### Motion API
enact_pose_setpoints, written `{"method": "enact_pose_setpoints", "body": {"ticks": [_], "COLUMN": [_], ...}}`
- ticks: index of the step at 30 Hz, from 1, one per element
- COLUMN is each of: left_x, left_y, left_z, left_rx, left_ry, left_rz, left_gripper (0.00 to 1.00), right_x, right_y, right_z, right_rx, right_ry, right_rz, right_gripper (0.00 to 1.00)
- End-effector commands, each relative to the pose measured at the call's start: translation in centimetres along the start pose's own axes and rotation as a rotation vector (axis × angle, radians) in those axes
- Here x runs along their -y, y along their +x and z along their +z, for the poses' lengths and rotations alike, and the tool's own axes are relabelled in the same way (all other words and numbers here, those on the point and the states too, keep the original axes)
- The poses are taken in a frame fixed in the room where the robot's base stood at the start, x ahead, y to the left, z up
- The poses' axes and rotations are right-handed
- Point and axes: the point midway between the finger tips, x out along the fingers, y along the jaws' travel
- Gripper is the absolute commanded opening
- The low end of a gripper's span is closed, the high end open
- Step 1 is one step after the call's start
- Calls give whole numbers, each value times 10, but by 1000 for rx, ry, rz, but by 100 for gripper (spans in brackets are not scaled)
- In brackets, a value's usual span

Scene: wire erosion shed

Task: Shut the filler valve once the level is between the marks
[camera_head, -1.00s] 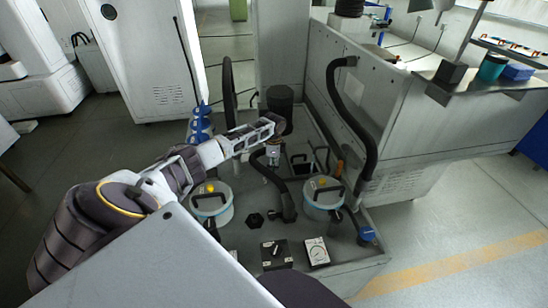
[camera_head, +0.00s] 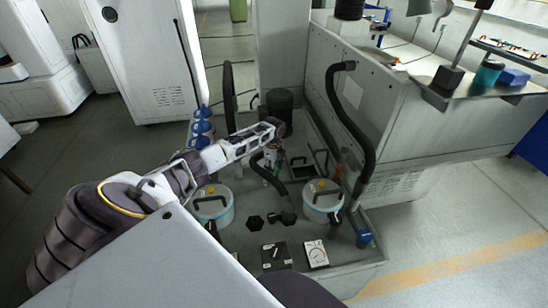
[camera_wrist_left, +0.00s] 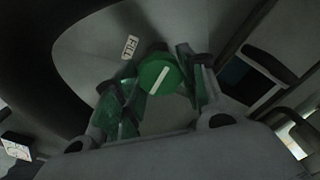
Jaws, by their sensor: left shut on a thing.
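The filler valve has a round green knob (camera_wrist_left: 157,78) with a white bar across it. It shows in the left wrist view beside a small "FILL" label (camera_wrist_left: 129,46); the bar lies diagonally. My left gripper (camera_wrist_left: 168,72) is shut on the knob, with a finger on each side. In the head view my left gripper (camera_head: 276,128) reaches over the grey tray-like base, next to a dark cylinder (camera_head: 281,103). The knob cannot be made out there. The level and its marks cannot be read. My right gripper is not in view.
Two lidded buckets (camera_head: 213,205) and (camera_head: 322,203) stand on the base (camera_head: 345,272). A white dial (camera_head: 316,254) and a black switch box (camera_head: 275,256) sit in front. A thick black hose (camera_head: 352,125) runs along the machine wall at right.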

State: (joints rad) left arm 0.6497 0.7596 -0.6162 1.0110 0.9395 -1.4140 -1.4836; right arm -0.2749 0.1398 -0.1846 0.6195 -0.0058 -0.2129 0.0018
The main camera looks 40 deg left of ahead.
Motion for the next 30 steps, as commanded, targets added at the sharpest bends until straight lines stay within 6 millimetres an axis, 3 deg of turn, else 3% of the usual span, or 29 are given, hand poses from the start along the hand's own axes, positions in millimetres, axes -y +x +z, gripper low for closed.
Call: {"method": "enact_pose_setpoints", "body": {"ticks": [10,11,16,30], "left_x": [0,0,0,0], "left_y": [0,0,0,-4], "left_z": [0,0,0,0], "left_rx": [1,1,1,0], "left_ry": [4,4,3,2], "left_rz": [-1,-1,-1,-1], "left_gripper": [18,44,64,64], "right_x": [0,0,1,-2], "right_y": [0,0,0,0], "right_z": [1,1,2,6], "right_rx": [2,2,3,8], "right_ry": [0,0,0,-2], "right_rz": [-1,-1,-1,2], "right_gripper": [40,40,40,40]}}
